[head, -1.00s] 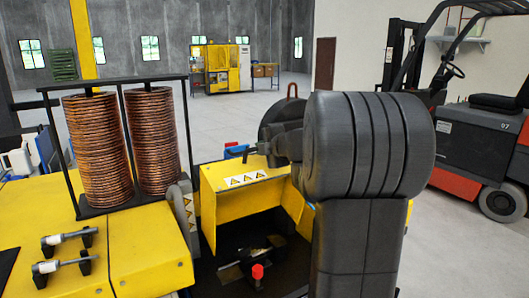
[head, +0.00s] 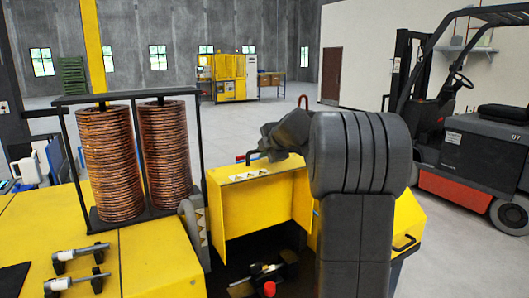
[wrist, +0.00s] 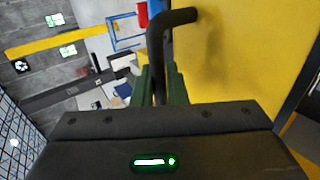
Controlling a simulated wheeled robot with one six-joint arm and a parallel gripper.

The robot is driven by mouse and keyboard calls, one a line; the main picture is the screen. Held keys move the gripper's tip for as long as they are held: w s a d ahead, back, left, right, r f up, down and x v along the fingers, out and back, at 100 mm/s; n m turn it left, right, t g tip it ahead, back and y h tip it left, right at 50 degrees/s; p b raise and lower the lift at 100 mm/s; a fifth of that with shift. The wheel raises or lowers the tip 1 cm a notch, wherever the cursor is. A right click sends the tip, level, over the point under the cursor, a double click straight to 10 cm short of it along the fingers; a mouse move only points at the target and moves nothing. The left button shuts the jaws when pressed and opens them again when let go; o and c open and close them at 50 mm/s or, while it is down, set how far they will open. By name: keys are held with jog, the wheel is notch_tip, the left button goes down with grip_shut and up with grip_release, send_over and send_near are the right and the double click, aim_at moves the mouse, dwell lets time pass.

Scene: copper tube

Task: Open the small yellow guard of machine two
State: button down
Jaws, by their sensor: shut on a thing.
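The small yellow guard (head: 262,205) stands at the middle of the head view, with warning stickers near its top edge. Its dark bent handle (head: 250,157) sticks up at that edge. My gripper (head: 265,152) is at the handle, mostly behind my own arm in the head view. In the wrist view, the green fingers of my gripper (wrist: 160,86) are shut on the black handle (wrist: 158,50), and the yellow panel (wrist: 235,55) fills the right side. The dark opening below the guard shows a red knob (head: 269,288).
Two copper coils (head: 108,165) stand in a black frame to the left. A yellow housing with a black handle (head: 405,243) lies right of my arm. A forklift (head: 470,150) stands at the right. Open floor lies behind the machine.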

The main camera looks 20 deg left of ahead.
jog(key=shift+f, duration=0.15)
jog(key=c, duration=1.6)
grip_release()
jog(key=shift+a, duration=0.1)
jog(key=shift+o, duration=0.2)
jog(key=b+v, duration=0.1)
jog(key=v, duration=1.3)
jog(key=shift+w+f, duration=0.1)
jog(key=p+x, duration=0.1)
jog(key=x, duration=1.1)
jog(key=shift+w+a, duration=0.15)
jog(key=shift+a, duration=0.1)
